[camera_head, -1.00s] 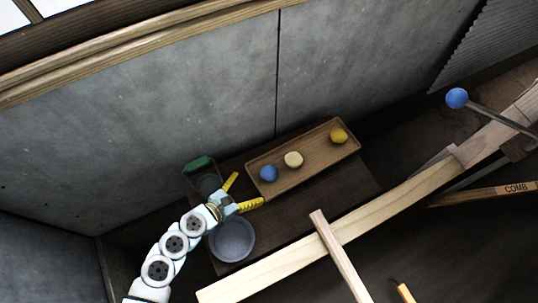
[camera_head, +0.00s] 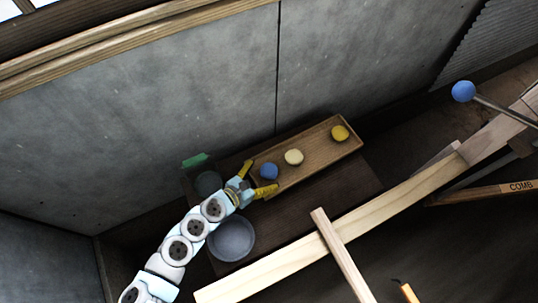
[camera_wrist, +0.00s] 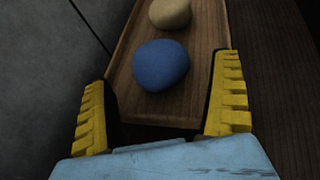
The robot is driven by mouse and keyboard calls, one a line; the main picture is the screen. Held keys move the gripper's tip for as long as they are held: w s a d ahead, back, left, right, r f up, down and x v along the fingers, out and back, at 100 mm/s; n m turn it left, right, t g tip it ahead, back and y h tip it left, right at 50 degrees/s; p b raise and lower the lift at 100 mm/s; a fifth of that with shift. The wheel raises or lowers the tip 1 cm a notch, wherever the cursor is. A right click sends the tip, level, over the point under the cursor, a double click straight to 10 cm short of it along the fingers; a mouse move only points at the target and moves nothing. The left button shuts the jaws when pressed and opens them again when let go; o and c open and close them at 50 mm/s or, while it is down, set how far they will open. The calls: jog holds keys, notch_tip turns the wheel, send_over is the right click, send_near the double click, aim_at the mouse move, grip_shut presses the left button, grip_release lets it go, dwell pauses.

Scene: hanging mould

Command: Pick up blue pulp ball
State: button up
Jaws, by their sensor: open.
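The blue pulp ball (camera_head: 269,171) lies at the near left end of a wooden tray (camera_head: 317,168). In the wrist view the blue ball (camera_wrist: 161,65) is a slightly lumpy round shape, ahead of and between my two yellow fingers. My gripper (camera_head: 262,177) is open and empty, its fingers reaching the tray's left end on either side of the ball's near side. In the wrist view my gripper (camera_wrist: 163,105) shows its fingers wide apart, with the ball beyond their gap and not visibly touched.
A cream ball (camera_head: 294,157) and a yellow ball (camera_head: 340,133) lie farther along the tray. A grey bowl (camera_head: 232,239) stands below my arm, and a green item (camera_head: 196,160) is at the left. A grey wall (camera_head: 150,120) rises behind. A long wooden beam (camera_head: 380,212) crosses the front.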

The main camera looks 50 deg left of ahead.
aim_at(269, 174)
jog(key=shift+x, duration=1.65)
jog(key=shift+r, duration=0.1)
jog(key=c, duration=1.3)
